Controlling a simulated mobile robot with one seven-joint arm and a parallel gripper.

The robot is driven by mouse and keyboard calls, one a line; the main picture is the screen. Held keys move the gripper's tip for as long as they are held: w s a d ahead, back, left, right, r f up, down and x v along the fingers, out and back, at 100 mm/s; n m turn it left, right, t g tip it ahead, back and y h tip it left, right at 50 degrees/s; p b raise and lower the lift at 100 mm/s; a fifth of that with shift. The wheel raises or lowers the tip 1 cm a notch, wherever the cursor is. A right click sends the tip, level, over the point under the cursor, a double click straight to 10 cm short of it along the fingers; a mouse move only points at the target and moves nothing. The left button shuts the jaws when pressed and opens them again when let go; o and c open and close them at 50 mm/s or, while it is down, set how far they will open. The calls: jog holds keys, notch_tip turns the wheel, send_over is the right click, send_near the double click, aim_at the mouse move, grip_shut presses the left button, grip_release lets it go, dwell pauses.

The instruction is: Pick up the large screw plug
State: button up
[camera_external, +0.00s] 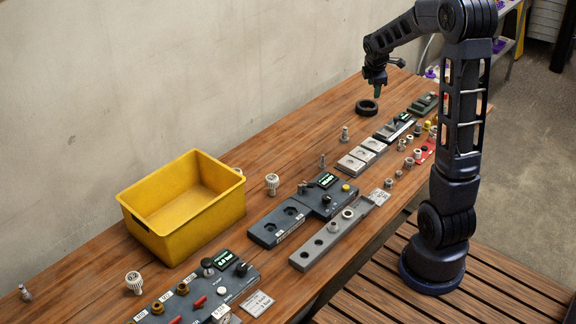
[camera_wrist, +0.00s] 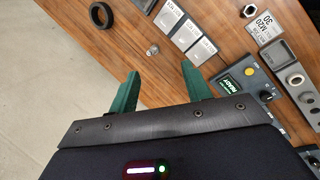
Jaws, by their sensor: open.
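My gripper (camera_external: 377,90) hangs over the far part of the wooden bench, above and near a black ring. In the wrist view its two green fingers (camera_wrist: 160,88) stand apart with nothing between them. I cannot tell for sure which piece is the large screw plug. A white knurled-headed piece (camera_external: 272,184) stands right of the yellow bin, and a similar one (camera_external: 133,281) stands nearer the front. A smaller metal piece (camera_external: 345,134) stands alone on the bench; a small metal piece (camera_wrist: 152,50) shows ahead of the fingers in the wrist view.
The yellow bin (camera_external: 145,219) stands against the wall side. The black ring (camera_external: 367,107) lies on the bench. Dark fixture blocks (camera_external: 280,222), light plates (camera_external: 351,165), a grey holed bar (camera_external: 318,245) and several small fittings line the bench's robot side. Wood between the bin and the ring is mostly clear.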

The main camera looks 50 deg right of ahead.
jog(key=d+f+n+g, duration=0.1)
jog(key=d+f+n, duration=0.1)
jog(key=d+f, duration=0.45)
jog(key=d+f+n, duration=0.2)
jog(key=d+f, duration=0.2)
jog(key=d, duration=0.5)
jog(key=n+g, duration=0.1)
jog(key=n, duration=0.3)
send_near(418, 124)
notch_tip(418, 124, down, 3)
jog(key=shift+h, duration=0.3)
jog(key=x, duration=0.4)
jog(key=shift+f, duration=0.2)
jog(key=shift+d+x, duration=0.15)
jog(key=shift+x, duration=1.2)
jog(key=shift+d+x, duration=0.1)
jog(key=shift+x, duration=1.25)
jog(key=shift+s+r, duration=0.15)
jog(key=shift+c, duration=0.4)
jog(key=c, duration=0.7)
